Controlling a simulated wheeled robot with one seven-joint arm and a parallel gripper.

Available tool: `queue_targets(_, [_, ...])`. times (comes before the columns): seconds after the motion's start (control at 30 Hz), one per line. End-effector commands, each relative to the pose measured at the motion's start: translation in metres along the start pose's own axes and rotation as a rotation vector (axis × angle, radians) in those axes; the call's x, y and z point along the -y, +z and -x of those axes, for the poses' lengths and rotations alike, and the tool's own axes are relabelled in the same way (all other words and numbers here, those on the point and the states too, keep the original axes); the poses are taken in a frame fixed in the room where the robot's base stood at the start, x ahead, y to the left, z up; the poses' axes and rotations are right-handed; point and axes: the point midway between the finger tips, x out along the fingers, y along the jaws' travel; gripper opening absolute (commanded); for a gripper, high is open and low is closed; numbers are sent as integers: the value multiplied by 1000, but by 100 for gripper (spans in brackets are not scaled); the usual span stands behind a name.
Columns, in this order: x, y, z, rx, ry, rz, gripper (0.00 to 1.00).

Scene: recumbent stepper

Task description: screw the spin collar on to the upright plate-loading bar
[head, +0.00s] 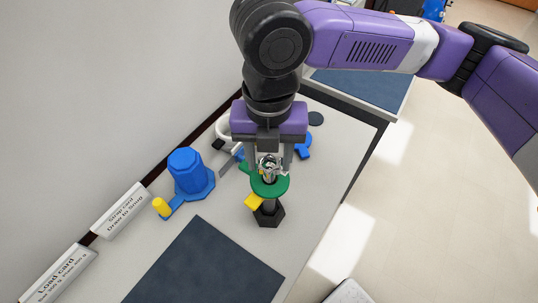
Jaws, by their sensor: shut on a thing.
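The spin collar appears to be the green disc (271,187) with a yellow tab (254,202). It sits around the upright plate-loading bar (268,205), a dark post on a black hexagonal base (268,217). A silver metal part shows above the green disc, between the fingers. My gripper (268,168) points down over the bar and is shut on the collar; its fingers partly hide the collar's top. The bar looks upright. I cannot tell how far the threads are engaged.
A blue hexagonal piece (188,172) with a yellow knob (161,207) stands to the left. Other blue and white parts lie behind my gripper. A dark mat (205,265) covers the front of the bench. Two label cards (118,210) stand along the wall.

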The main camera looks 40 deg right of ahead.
Motion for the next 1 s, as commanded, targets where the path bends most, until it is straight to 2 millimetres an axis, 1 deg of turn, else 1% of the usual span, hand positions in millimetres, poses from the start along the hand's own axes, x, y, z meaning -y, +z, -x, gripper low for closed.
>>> queue_targets(0.43, [0, 0, 0, 0, 0, 0, 0])
queue_targets(1.0, [0, 0, -11, 0, 0, 0, 0])
